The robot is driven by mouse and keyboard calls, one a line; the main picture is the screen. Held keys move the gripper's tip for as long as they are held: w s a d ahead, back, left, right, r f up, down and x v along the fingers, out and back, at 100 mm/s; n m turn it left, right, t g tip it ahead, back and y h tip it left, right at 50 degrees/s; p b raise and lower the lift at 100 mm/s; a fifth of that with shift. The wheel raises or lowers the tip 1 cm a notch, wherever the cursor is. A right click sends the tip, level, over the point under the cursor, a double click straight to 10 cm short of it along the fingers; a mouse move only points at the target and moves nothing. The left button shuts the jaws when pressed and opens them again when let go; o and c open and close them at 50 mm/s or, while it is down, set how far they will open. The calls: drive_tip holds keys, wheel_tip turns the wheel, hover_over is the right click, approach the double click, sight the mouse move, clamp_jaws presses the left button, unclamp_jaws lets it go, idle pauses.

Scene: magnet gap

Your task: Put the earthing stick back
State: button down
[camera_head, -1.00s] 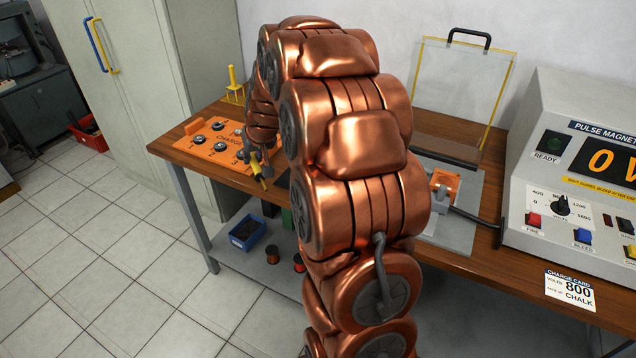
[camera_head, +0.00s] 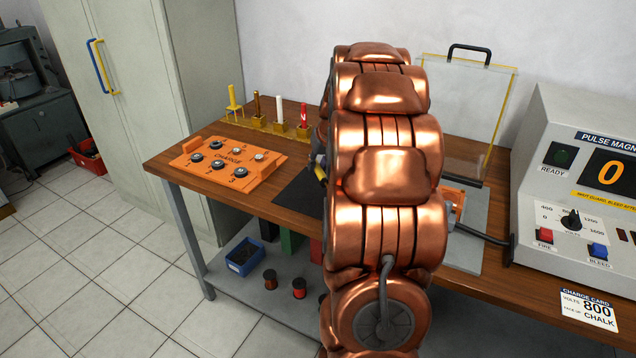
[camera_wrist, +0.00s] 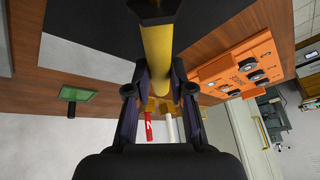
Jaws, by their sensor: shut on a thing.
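My gripper (camera_wrist: 160,92) is shut on the yellow shaft of the earthing stick (camera_wrist: 156,48) in the wrist view. A wide dark part lies at the stick's far end. In the head view my arm hides most of the gripper, and only a small yellow bit of the stick (camera_head: 320,172) shows at the arm's left edge, above the bench. A yellow upright holder (camera_head: 233,102) stands at the bench's back left. I cannot tell whether it is the stick's own place.
An orange charge panel (camera_head: 262,178) lies left on the wooden bench. Behind it brown, white (camera_head: 280,110) and red (camera_head: 303,117) rods stand in yellow holders. Right are a clear guard (camera_head: 470,85) and the pulse magnet console (camera_head: 550,215). A dark mat (camera_head: 300,197) lies beside the panel.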

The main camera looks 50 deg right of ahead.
sight(315, 187)
drive_tip(key=shift+f, duration=2.8)
drive_tip(key=shift+f, duration=0.1)
drive_tip(key=c, duration=1)
unclamp_jaws()
drive_tip(key=shift+r, duration=0.2)
drive_tip(key=v, duration=1.1)
drive_tip(key=shift+s+a+r, duration=0.1)
drive_tip(key=shift+s+r, duration=0.15)
drive_tip(key=shift+r, duration=0.1)
drive_tip(key=shift+a, duration=0.1)
